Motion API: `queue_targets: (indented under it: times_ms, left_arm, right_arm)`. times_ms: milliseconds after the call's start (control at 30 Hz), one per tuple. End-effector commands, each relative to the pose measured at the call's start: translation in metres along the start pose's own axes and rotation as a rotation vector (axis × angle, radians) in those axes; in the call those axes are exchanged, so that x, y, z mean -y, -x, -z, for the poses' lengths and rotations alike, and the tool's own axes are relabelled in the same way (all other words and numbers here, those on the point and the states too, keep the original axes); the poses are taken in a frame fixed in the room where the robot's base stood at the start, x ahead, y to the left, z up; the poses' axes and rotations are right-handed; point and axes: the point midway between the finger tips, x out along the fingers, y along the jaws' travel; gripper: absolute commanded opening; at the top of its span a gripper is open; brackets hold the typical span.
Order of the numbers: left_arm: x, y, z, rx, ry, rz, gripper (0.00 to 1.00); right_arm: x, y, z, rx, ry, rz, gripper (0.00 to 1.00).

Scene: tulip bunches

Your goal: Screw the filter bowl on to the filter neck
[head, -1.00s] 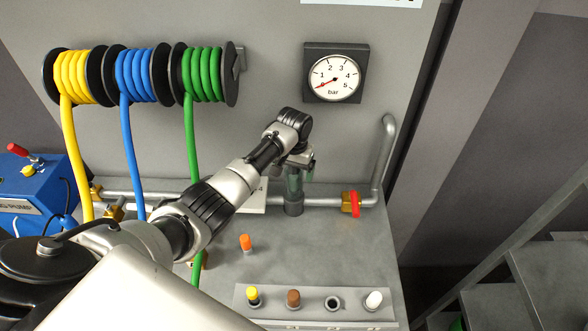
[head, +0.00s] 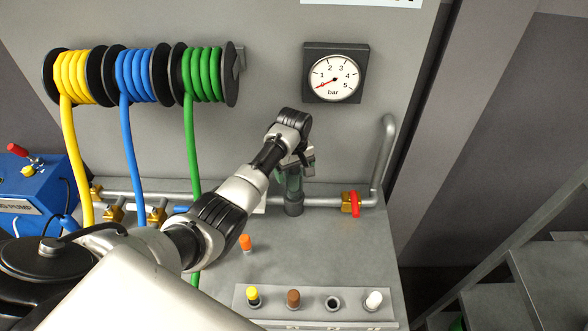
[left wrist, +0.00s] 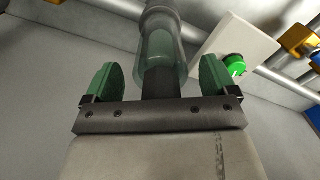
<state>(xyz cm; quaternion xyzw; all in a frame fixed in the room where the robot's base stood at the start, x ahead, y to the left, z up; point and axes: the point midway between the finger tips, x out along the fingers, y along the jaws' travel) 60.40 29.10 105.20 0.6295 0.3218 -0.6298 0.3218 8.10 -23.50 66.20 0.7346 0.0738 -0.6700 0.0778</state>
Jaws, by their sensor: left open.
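The clear greenish filter bowl (head: 292,184) stands upright on the grey filter neck (head: 293,208), which is part of the pipe along the back of the bench. My left gripper (head: 301,168) is at the bowl's upper end, pointing down. In the left wrist view its green-padded fingers (left wrist: 160,82) are open, one on each side of the bowl, with gaps. My right gripper is out of view.
A pressure gauge (head: 333,79) hangs above on the wall. A red-handled valve (head: 354,204) sits right of the neck. Yellow, blue and green hose reels (head: 205,75) are at left.

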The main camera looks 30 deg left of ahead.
Motion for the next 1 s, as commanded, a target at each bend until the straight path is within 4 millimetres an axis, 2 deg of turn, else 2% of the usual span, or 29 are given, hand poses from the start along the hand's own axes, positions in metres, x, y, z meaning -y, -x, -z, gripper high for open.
queue_targets:
  times_ms: [100, 133, 400, 500, 633, 833, 1000]
  left_arm:
    - [0.0001, -0.0002, 0.0000, 0.000, -0.002, 0.000, 0.87]
    - [0.0001, -0.0002, -0.0001, 0.000, -0.002, 0.000, 0.84]
    - [0.0001, -0.0001, 0.0000, 0.000, -0.005, 0.000, 0.43]
    - [-0.0001, 0.0003, 0.0001, 0.000, -0.008, 0.000, 0.32]
    - [0.0001, 0.0003, 0.0004, -0.001, -0.106, 0.000, 0.32]
    - [0.0003, 0.0001, 0.0006, -0.001, -0.375, 0.000, 0.31]
    - [-0.0001, -0.0001, 0.0002, -0.001, -0.460, 0.000, 0.31]
  right_arm:
    - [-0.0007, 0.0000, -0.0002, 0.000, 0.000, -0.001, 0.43]
    - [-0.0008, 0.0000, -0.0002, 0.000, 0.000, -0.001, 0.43]
    - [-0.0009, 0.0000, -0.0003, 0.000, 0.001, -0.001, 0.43]
    - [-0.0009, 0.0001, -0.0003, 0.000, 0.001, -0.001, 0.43]
    - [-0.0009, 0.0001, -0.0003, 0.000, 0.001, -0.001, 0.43]
    - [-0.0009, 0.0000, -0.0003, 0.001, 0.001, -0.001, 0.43]
    - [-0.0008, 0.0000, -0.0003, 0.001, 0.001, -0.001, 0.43]
